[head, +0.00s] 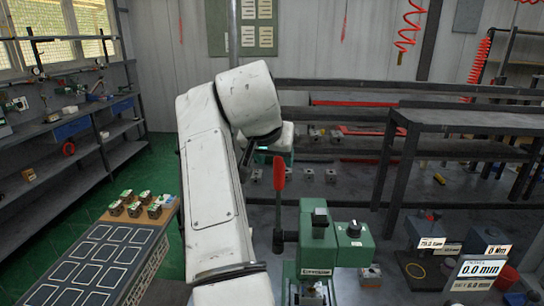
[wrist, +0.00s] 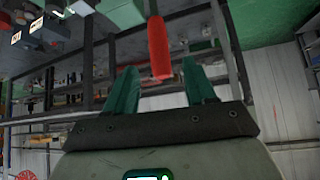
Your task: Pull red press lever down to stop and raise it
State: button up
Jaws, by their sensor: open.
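The red press lever (head: 279,172) stands nearly upright on the left side of the green press (head: 318,240), on a dark arm. In the wrist view the red lever grip (wrist: 158,46) hangs from the top, and its end appears in the gap between my two green fingers. My gripper (wrist: 160,70) is open, with visible space on both sides of the grip; I cannot tell whether the fingers really surround it or it lies beyond them. In the head view my gripper (head: 270,152) is mostly hidden by my white arm, just above and behind the lever's top.
A panel tray (head: 95,262) with outlined slots and several small blocks (head: 135,204) stands at the left. Display signs (head: 480,268), one reading 0.0 mm, stand at the right. A dark workbench (head: 470,120) and shelves are behind the press.

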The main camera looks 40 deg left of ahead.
jog(key=v, duration=0.3)
jog(key=shift+b, duration=0.3)
